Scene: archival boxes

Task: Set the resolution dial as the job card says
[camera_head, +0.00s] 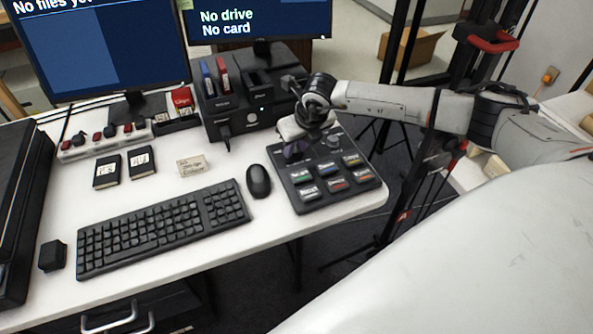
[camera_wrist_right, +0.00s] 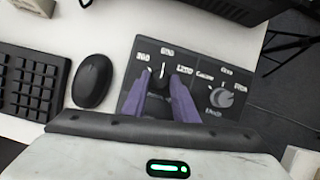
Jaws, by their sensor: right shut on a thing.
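The black control panel (camera_head: 330,185) stands at the table's right end. Its left dial, the resolution dial (camera_wrist_right: 162,78), has labels that look like 300, 600 and 1200 around it in the right wrist view. My right gripper (camera_head: 296,150) is shut on this dial; its purple fingers (camera_wrist_right: 165,88) stand either side of it. The dial's white mark points up, near the middle label, which looks like 600. The job card (camera_head: 192,166) lies behind the keyboard; its handwriting is too small to read surely. My left gripper is not in view.
A second, grey dial (camera_wrist_right: 222,97) is just right of my fingers. The mouse (camera_head: 258,181) and keyboard (camera_head: 165,228) lie left of the panel. A black dock (camera_head: 240,110) stands behind it. Coloured buttons fill the panel's front. The table's right edge is close.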

